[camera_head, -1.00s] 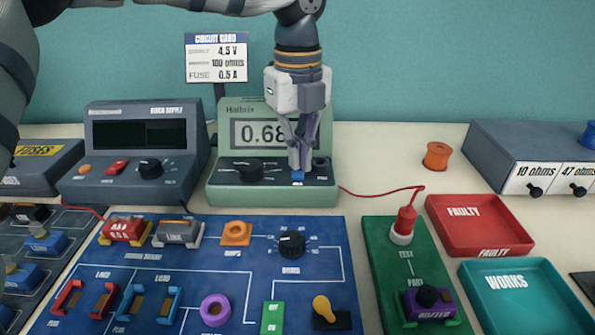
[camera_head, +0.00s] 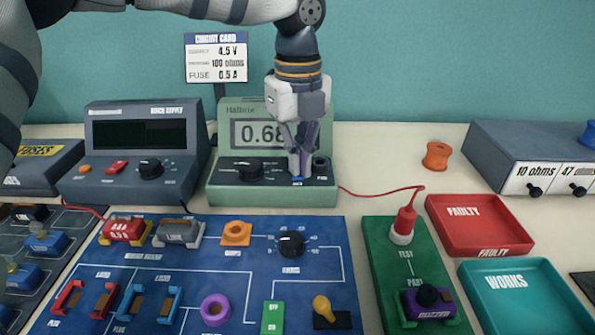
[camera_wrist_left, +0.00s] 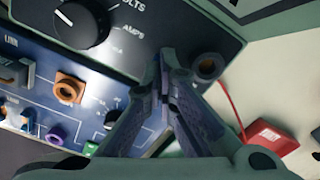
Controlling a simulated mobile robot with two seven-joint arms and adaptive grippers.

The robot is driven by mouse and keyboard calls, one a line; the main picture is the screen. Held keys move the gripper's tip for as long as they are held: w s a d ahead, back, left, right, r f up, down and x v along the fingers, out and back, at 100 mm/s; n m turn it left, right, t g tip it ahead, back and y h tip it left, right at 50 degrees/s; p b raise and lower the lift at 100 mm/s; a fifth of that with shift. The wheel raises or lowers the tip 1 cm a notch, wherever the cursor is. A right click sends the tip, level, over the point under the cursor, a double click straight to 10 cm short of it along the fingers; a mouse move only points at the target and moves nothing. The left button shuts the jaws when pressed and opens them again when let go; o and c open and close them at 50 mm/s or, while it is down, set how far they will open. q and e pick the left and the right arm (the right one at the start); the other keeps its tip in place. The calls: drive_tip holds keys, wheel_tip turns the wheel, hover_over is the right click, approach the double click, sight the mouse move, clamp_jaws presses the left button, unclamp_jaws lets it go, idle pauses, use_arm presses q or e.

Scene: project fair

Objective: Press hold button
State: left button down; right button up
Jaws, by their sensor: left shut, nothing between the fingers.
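The green meter (camera_head: 228,192) stands at the back middle of the table, its screen partly covered by my gripper and reading 0.68 as far as it shows. The blue hold button (camera_head: 297,179) sits on the meter's dark front panel; only a sliver of it shows under my fingertips. My left gripper (camera_head: 300,174) is shut and empty, pointing down, its tips at the button. I cannot tell how far the button is pushed in. In the left wrist view the shut fingers (camera_wrist_left: 165,85) reach the panel beside the dial (camera_wrist_left: 82,25) and hide the button. My right gripper is not in view.
The grey bench supply (camera_head: 135,175) stands left of the meter. A blue circuit board (camera_head: 200,275) lies in front. A green test board (camera_head: 385,270), a red tray (camera_head: 480,235) and a teal tray (camera_head: 520,310) are at the right. A red wire (camera_head: 375,193) leaves the meter's right side.

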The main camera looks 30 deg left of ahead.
use_arm(q)
drive_tip(key=shift+f, duration=0.2)
wheel_tip(320, 180, up, 10)
drive_tip(key=shift+p, duration=0.3)
idle(0.7)
